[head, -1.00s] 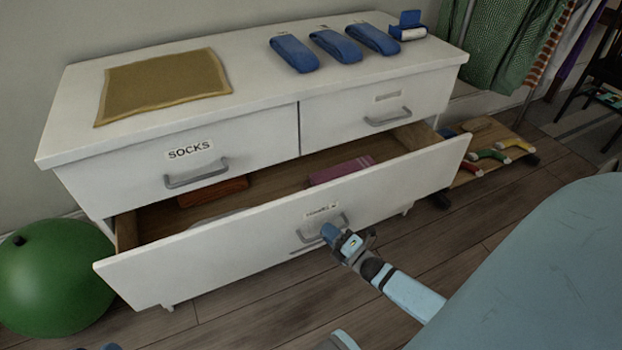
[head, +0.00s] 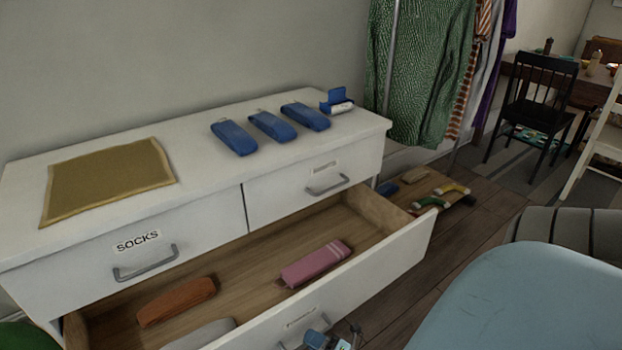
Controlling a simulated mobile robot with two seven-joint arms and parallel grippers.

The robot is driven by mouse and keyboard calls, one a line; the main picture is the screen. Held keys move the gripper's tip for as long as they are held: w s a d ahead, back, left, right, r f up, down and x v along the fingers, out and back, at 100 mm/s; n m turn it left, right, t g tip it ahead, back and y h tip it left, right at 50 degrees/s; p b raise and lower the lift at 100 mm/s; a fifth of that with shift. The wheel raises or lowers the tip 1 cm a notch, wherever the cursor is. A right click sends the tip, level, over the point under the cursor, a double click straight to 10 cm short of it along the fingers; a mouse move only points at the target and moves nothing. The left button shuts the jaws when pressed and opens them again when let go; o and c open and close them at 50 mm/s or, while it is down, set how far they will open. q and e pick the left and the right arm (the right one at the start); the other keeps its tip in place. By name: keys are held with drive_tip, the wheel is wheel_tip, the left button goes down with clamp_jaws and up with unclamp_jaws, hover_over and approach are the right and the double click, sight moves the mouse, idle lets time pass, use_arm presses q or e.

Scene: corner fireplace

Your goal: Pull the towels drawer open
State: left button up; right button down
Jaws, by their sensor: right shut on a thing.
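The white dresser (head: 215,183) has a wide lower drawer (head: 385,270) that stands well open. Its front label is too small to read here. Inside lie an orange rolled towel (head: 177,302), a pink towel (head: 316,264) and a grey one (head: 200,336) partly cut off by the front. My right gripper (head: 318,340) is at the drawer front's handle (head: 300,338), at the bottom edge of the head view, and is shut on it. The fingertips are partly hidden. My left gripper is not in view.
The upper drawers, one marked SOCKS (head: 138,240), are shut. Blue rolled items (head: 272,126) and a tan cloth (head: 108,180) lie on top. A low board (head: 440,185) with small items, hanging clothes (head: 430,70) and a black chair (head: 535,100) stand to the right.

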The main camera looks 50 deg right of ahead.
drive_tip(key=c, duration=1.2)
unclamp_jaws()
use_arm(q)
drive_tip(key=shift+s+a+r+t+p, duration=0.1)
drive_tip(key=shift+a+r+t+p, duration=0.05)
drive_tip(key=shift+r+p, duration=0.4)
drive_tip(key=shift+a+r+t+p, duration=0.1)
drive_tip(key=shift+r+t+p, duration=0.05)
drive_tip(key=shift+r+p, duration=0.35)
use_arm(e)
drive_tip(key=v, duration=1.3)
drive_tip(key=shift+s+d, duration=0.1)
drive_tip(key=shift+s, duration=0.3)
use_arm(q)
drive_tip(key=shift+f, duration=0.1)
